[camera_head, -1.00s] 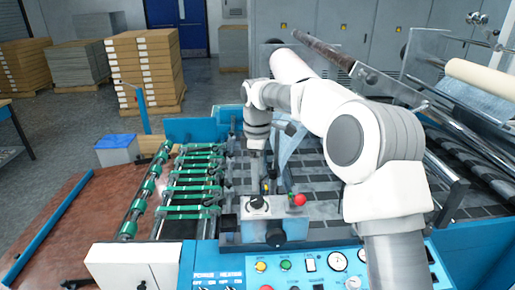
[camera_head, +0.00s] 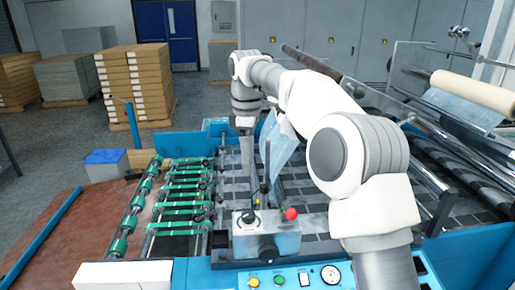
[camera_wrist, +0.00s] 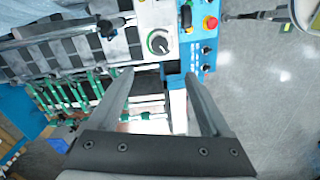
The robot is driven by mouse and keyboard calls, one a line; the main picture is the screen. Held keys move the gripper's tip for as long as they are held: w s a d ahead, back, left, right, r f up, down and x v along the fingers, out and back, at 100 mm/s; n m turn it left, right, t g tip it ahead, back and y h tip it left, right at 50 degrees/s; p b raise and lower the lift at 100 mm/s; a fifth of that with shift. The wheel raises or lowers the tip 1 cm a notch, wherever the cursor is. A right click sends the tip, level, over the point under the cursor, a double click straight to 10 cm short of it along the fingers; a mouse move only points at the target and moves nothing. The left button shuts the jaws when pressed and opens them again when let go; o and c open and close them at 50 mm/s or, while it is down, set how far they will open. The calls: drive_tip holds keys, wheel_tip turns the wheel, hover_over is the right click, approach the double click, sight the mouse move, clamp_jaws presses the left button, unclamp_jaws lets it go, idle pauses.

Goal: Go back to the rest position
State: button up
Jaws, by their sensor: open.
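My gripper (camera_head: 246,178) points down in the head view, above and behind the grey control box (camera_head: 266,240). In the wrist view its two fingers (camera_wrist: 159,76) are spread apart, with nothing held between them. The control box carries a black knob (camera_head: 248,217) and a red button (camera_head: 290,214). The fingers are apart from both.
Green-wheeled rollers (camera_head: 185,190) lie left of the gripper. A translucent sheet (camera_head: 281,140) hangs just right of it. A film roll (camera_head: 475,92) and metal bars stand at the right. A blue-lidded bin (camera_head: 106,163) and stacked boxes (camera_head: 137,85) are at the left.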

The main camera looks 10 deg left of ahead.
drive_tip(key=s+d+r+m+t+b, duration=0.1)
drive_tip(key=s+d+r+m+t, duration=0.2)
drive_tip(key=s+d, duration=0.45)
drive_tip(key=s+d+r+m+b, duration=0.1)
drive_tip(key=s+d+r+m, duration=0.2)
drive_tip(key=s+d+m, duration=0.4)
drive_tip(key=s+d+f+m+t, duration=0.1)
drive_tip(key=s+d+f+m, duration=0.3)
drive_tip(key=s, duration=0.4)
drive_tip(key=s+d+f+m+t+b, duration=0.1)
drive_tip(key=s+d+f+m, duration=0.3)
drive_tip(key=s+d+f, duration=0.2)
drive_tip(key=shift+s+d+t, duration=0.3)
drive_tip(key=shift+s+d, duration=0.55)
drive_tip(key=shift+s, duration=0.25)
drive_tip(key=shift+o, duration=1.4)
drive_tip(key=shift+s, duration=0.1)
